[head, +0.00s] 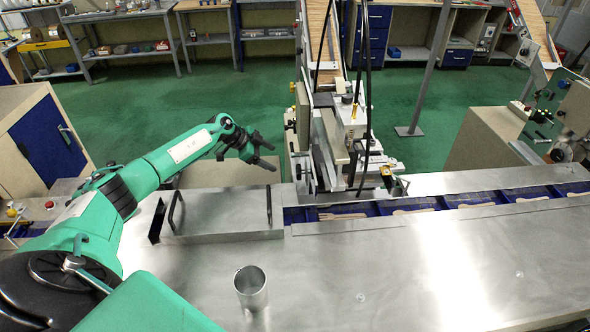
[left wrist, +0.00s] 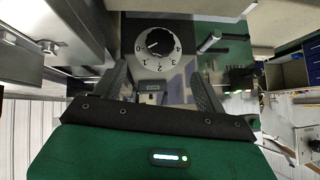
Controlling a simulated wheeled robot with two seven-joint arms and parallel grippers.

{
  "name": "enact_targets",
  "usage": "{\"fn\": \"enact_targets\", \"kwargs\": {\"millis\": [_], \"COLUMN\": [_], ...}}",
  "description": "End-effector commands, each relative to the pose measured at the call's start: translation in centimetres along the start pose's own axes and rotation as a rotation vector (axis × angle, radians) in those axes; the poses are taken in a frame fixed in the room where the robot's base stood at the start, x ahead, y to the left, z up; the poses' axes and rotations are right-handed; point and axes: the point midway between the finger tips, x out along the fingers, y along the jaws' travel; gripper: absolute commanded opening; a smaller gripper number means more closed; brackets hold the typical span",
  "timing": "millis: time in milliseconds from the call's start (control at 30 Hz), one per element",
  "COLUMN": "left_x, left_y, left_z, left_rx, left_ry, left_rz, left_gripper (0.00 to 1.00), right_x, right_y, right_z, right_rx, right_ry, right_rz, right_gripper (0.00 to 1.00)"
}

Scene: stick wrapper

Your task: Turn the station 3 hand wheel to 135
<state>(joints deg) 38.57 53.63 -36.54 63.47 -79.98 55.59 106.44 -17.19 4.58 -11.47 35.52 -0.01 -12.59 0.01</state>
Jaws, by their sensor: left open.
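My left gripper (head: 271,155) is open and empty, beside the left side of the wrapper machine (head: 345,140) in the head view. In the left wrist view a round silver dial with a black knob (left wrist: 159,41) and the numerals 0 to 4 lies just beyond the fingers of my left gripper (left wrist: 158,76). The fingers stand on either side of it and appear not to touch it. I cannot tell whether this dial is the station 3 hand wheel, and I see no 135 mark. In the head view the dial face cannot be made out. My right gripper is not in view.
A metal cover with black handles (head: 222,222) lies left of the blue conveyor channel (head: 375,210), which holds several wooden sticks. A metal cup (head: 250,286) stands on the steel top. Black cables (head: 367,80) hang by the machine. The steel top right of the cup is clear.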

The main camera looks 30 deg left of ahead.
Motion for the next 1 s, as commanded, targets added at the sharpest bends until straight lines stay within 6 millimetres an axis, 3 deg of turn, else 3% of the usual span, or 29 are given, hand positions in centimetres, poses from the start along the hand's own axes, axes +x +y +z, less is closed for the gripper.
{"fn": "enact_targets", "kwargs": {"millis": [600,1000], "left_x": [10.2,12.6], "left_y": [0.0,-0.1], "left_z": [-0.3,-0.2], "left_rx": [-0.001,0.001], "left_ry": [0.003,0.003], "left_rz": [0.000,-0.003], "left_gripper": [0.73,0.73], "right_x": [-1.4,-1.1], "right_y": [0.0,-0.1], "right_z": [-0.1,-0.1], "right_rx": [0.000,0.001], "right_ry": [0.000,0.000], "right_rz": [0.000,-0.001], "right_gripper": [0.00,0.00]}}
